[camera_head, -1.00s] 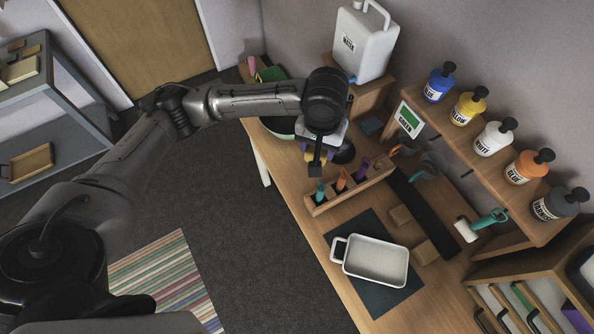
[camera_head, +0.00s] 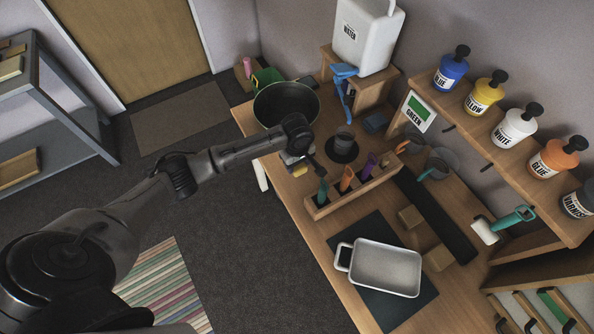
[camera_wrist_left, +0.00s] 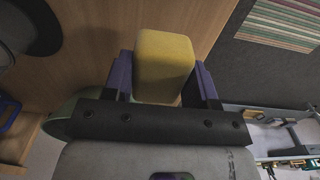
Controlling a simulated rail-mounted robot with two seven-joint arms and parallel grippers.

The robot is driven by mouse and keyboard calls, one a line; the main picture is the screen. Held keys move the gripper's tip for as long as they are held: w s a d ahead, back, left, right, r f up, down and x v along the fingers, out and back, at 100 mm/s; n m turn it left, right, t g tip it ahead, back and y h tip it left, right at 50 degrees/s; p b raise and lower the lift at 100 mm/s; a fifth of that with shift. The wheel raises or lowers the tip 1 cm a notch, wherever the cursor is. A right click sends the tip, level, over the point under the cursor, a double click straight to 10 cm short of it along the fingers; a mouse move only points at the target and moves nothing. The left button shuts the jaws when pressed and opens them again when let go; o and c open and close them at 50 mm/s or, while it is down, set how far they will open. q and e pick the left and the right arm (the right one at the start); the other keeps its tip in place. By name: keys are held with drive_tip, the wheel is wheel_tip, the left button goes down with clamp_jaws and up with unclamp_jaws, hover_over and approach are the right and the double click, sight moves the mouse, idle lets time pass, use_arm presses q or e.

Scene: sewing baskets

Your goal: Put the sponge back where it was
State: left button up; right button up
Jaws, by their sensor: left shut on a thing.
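A yellow sponge (camera_wrist_left: 165,66) is held between the two purple fingers of my left gripper (camera_wrist_left: 163,78) in the left wrist view. The gripper is shut on it. In the head view my left gripper (camera_head: 296,168) is over the near left edge of the wooden table, left of the dark cup. Only a small yellow bit of the sponge (camera_head: 299,171) shows there, under the wrist. I cannot tell whether the sponge touches the table. My right gripper is in neither view.
A dark round pot (camera_head: 287,98) stands behind the gripper. A dark cup (camera_head: 344,140) on a black disc is to its right. A wooden rack (camera_head: 352,192) with several coloured tools is in front. A white tray (camera_head: 386,268) sits on a dark mat nearer me.

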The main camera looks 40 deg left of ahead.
sight(297, 170)
use_arm(q)
drive_tip(key=shift+f, duration=2.45)
drive_tip(key=shift+f, duration=0.1)
drive_tip(key=o, duration=0.8)
drive_tip(key=shift+f, duration=0.1)
drive_tip(key=shift+o, duration=0.2)
wheel_tip(297, 170, up, 11)
drive_tip(key=shift+w, duration=0.1)
drive_tip(key=shift+r, duration=0.7)
